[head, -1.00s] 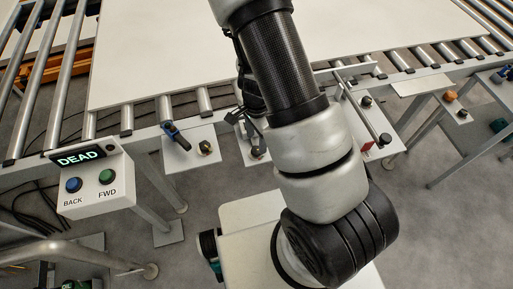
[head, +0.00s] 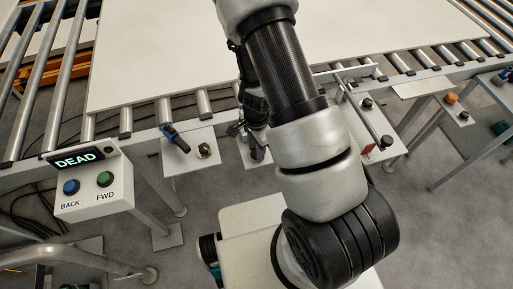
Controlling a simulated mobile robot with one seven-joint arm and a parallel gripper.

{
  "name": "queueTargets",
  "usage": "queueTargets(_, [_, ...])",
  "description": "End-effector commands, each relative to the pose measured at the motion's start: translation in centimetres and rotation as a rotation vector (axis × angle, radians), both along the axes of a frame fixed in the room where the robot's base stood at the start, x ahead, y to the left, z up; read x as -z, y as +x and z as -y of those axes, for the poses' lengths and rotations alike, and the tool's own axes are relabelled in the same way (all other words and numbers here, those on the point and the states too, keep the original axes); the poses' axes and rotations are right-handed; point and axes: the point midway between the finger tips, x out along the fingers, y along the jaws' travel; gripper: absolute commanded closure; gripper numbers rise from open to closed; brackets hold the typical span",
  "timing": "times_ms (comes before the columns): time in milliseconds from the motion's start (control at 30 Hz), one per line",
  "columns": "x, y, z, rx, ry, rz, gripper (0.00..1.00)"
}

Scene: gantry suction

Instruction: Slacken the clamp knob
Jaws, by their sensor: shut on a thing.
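My gripper (head: 255,150) is low behind my arm, at a small grey plate (head: 243,158) on the near side of the roller table. Only part of the gripper shows. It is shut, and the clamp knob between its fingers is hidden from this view. The knob's turn and its fit in the fingers cannot be made out.
A large pale sheet (head: 170,55) lies on the rollers. A plate to the left carries a blue-handled lever (head: 174,137) and a dark knob (head: 204,150). A control box (head: 92,190) reads DEAD. An orange knob (head: 452,98) is at the right.

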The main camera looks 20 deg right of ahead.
Motion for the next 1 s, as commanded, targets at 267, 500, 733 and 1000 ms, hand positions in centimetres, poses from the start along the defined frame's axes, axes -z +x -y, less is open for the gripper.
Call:
queueTargets(267, [0.1,0.02,-0.01,-0.06,0.0,0.001,0.92])
queueTargets(500, [0.19,0.02,-0.02,-0.216,0.0,0.001,0.92])
queueTargets(733, [0.16,0.05,0.02,-0.383,0.0,0.001,0.92])
queueTargets(1000, [0.07,0.07,-0.01,-0.53,0.0,0.002,0.92])
